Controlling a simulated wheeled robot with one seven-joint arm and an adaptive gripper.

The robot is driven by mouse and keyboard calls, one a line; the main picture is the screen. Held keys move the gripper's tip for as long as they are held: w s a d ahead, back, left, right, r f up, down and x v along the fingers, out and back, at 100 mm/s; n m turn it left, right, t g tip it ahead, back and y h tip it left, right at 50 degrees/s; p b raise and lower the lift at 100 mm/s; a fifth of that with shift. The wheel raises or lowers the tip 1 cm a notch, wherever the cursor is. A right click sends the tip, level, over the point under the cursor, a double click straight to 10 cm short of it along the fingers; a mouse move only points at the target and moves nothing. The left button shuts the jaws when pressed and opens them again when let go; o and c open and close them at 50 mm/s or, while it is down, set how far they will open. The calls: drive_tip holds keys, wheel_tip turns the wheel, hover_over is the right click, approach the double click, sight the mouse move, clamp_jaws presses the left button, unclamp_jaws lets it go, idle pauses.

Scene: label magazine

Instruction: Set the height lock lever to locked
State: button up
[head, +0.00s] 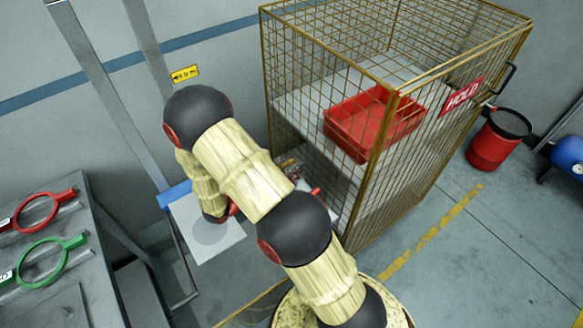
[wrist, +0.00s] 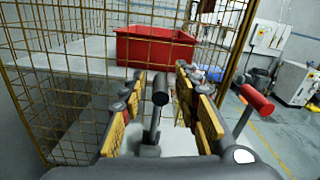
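My gripper (wrist: 161,76) shows in the wrist view with its two yellow-and-black fingers apart. A short lever with a black cylindrical knob (wrist: 160,88) stands upright between the fingers, with a visible gap to the right finger; contact with the left one is unclear. Neither lever shows a readable label, so I cannot tell which is the height lock. In the head view my arm hides the gripper; a small red grip (head: 315,190) shows beside the arm.
A yellow wire cage (head: 400,97) with a HOLD sign (head: 461,95) and a red bin (head: 350,128) stands close by. A grey plate (head: 190,245) lies below my arm. A bench with red (head: 36,212) and green (head: 42,262) rings is at left.

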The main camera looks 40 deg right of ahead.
drive_tip(key=c, duration=0.3)
clamp_jaws()
idle(0.7)
